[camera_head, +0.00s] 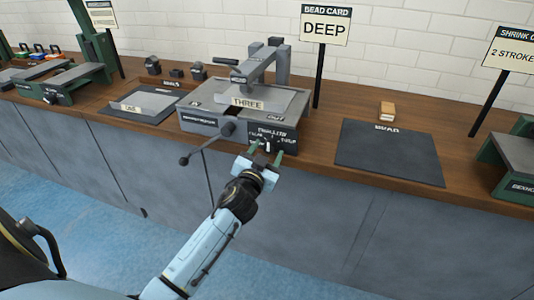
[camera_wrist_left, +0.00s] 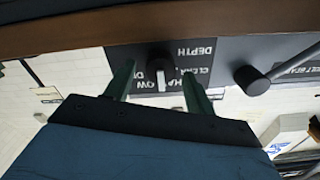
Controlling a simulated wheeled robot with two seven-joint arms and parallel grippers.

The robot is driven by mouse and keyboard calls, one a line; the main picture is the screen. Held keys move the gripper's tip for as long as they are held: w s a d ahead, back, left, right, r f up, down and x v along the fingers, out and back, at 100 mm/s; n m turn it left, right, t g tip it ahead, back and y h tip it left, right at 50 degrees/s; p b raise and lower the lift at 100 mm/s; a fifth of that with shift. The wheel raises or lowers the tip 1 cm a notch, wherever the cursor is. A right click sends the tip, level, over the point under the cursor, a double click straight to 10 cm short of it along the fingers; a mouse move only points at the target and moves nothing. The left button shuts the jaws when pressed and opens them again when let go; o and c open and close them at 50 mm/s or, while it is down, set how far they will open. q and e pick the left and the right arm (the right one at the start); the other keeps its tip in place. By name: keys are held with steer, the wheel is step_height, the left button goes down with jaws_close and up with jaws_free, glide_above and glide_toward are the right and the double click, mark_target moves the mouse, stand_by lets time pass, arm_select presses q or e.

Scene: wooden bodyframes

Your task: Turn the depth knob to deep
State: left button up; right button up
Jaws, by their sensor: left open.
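The depth knob (camera_head: 268,145) is small and dark with a white pointer mark, on the black front panel of the grey press (camera_head: 205,118). In the left wrist view, which is upside down, the knob (camera_wrist_left: 159,66) has its white mark running straight up and down the picture, beside the word DEPTH. My left gripper (camera_head: 267,151) is open at the panel. Its green fingers (camera_wrist_left: 157,82) stand one on each side of the knob, with gaps between; I cannot tell how deep they reach. The bead card (camera_head: 326,25) reads DEEP. My right gripper is out of view.
A lever with a dark ball end (camera_head: 184,161) sticks out left of my left gripper. A dark mat (camera_head: 390,160) with a small wooden block (camera_head: 387,110) behind it lies to the right. The wooden bench top (camera_head: 318,148) is clear between press and mat.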

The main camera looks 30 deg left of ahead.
arm_select(q)
steer(key=shift+w, duration=0.25)
steer(key=c, duration=1)
